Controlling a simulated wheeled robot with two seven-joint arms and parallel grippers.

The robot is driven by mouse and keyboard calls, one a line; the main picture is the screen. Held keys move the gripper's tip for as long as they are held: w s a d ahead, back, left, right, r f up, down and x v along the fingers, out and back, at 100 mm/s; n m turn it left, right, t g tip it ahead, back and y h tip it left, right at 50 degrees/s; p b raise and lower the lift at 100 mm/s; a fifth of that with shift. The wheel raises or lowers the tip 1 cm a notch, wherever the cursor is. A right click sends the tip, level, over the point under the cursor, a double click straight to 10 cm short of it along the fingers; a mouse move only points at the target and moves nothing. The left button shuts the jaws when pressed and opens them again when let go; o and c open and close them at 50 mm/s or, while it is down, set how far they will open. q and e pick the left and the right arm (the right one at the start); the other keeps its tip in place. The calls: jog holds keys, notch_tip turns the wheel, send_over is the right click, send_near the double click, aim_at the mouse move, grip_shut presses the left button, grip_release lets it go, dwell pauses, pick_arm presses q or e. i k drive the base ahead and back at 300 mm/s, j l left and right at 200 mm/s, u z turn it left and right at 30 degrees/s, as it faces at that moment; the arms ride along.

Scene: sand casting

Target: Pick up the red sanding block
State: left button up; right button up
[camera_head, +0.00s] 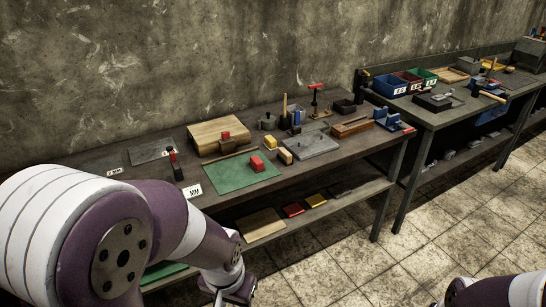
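A small red block (257,163) lies on a green mat (228,176) on the near workbench. A second red block (225,136) sits on a wooden board or box (213,132) behind the mat. I cannot tell from looks alone which is the sanding block. My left arm fills the lower left and hides the bench's left part; it bends down to the bottom edge, and its gripper fingers are not in view. Only a part of my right arm shows at the bottom right corner; its gripper is out of view. Neither red block is touched by my arms.
A yellow block (270,143), a grey plate (313,145), a brown wooden tray (352,127) and upright tools stand right of the mat. A lower shelf holds red (293,210) and yellow pieces. A second bench (440,119) with bins stands right. Tiled floor in front is clear.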

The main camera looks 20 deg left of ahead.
aim_at(257, 165)
jog(key=i+u, duration=0.15)
jog(key=u, duration=0.6)
jog(key=i+l+u, duration=0.35)
jog(key=i+l, duration=0.35)
jog(key=i+l+u, duration=0.2)
jog(key=l, duration=0.25)
jog(key=i+l+u, duration=0.15)
jog(key=i+l, duration=0.25)
jog(key=i+l+u, duration=0.2)
jog(key=l, duration=0.35)
jog(key=i+l, duration=0.4)
jog(key=l, duration=0.25)
